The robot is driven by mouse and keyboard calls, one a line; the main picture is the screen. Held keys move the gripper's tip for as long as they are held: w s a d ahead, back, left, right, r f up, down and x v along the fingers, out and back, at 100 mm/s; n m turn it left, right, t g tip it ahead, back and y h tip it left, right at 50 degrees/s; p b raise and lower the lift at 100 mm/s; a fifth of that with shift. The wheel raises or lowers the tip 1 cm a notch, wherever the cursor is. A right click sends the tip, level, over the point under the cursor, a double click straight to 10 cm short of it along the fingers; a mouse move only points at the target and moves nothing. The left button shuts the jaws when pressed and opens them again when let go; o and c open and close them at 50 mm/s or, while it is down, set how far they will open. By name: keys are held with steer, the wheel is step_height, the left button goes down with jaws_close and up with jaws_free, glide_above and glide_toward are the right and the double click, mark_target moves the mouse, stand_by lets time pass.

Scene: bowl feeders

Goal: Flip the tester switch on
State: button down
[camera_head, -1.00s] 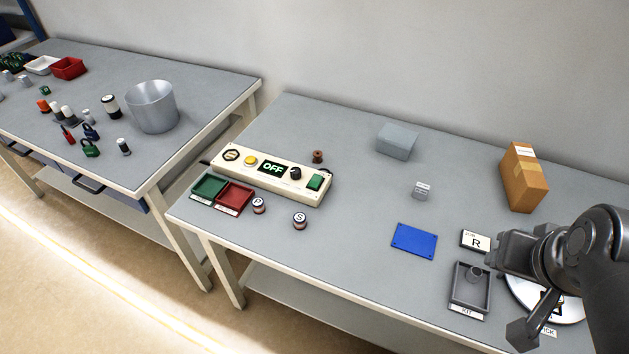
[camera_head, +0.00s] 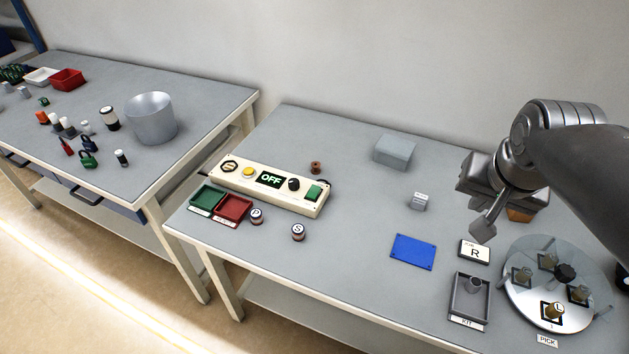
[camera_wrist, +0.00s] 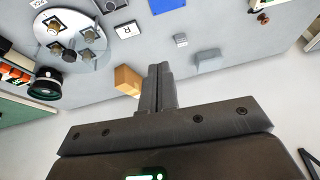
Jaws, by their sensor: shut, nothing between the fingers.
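The tester (camera_head: 225,184) is a long cream panel on the right-hand table in the head view. It has a round gauge, a yellow button, a display (camera_head: 270,180) reading OFF, a black knob (camera_head: 294,184) and a green rocker switch (camera_head: 314,193) at its right end. My gripper (camera_head: 482,232) is above the table's right part, well right of the tester and apart from it. In the wrist view my gripper (camera_wrist: 159,72) has its fingers together with nothing between them. A corner of the tester (camera_wrist: 262,4) seems to show at that view's top edge.
Near the tester are green (camera_head: 207,199) and red (camera_head: 233,207) trays and small labelled cylinders (camera_head: 298,232). A grey box (camera_head: 394,151), a small grey block (camera_head: 419,201), a blue plate (camera_head: 413,251), a kit tray (camera_head: 457,306) and a round turntable (camera_head: 520,303) share the table.

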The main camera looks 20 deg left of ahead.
steer(key=w+a+f, duration=0.1)
steer(key=w+a, duration=0.6)
steer(key=a, duration=0.1)
glide_above(315, 188)
steer(key=s, duration=0.5)
step_height(315, 188, down, 12)
steer(key=shift+s+r+g+h, duration=0.15)
steer(key=shift+r+g+h, duration=0.05)
steer(key=shift+g+h, duration=0.1)
steer(key=x, duration=1.4)
